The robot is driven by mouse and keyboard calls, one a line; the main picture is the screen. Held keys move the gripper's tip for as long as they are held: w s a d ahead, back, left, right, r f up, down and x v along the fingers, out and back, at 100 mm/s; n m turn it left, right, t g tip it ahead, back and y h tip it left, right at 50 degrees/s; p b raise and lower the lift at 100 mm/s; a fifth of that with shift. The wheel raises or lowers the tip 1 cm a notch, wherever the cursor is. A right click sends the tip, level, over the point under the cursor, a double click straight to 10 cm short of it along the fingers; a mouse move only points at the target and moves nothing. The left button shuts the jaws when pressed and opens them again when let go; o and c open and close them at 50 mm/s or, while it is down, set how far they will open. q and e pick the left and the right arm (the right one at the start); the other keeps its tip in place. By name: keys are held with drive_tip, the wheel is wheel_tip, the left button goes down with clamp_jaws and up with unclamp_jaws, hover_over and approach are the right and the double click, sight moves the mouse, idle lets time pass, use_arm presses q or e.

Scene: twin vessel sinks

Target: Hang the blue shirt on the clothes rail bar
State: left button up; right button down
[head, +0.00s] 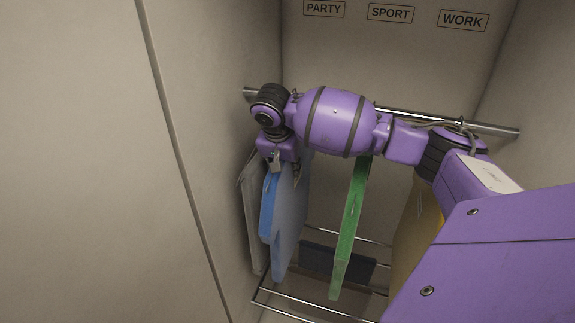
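The blue shirt (288,222) hangs upright below my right gripper (286,167) in the head view, inside the closet. The gripper points down at the shirt's top edge, with a finger showing on either side of it. Whether the fingers press on the shirt or its hanger is too small to tell. The clothes rail bar (492,127) runs across the closet behind my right arm, which covers its middle. The shirt's hook is hidden, so I cannot tell whether it sits on the bar. My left gripper is not in view.
A grey garment (251,215) hangs left of the blue shirt, close to the side wall. A green garment (349,230) and a yellow one (410,235) hang to the right. Below is a wire rack (300,301) with a dark folded item (335,261). Labels read PARTY, SPORT, WORK.

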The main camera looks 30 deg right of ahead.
drive_tip(key=c, duration=1.3)
unclamp_jaws()
drive_tip(key=shift+c, duration=0.2)
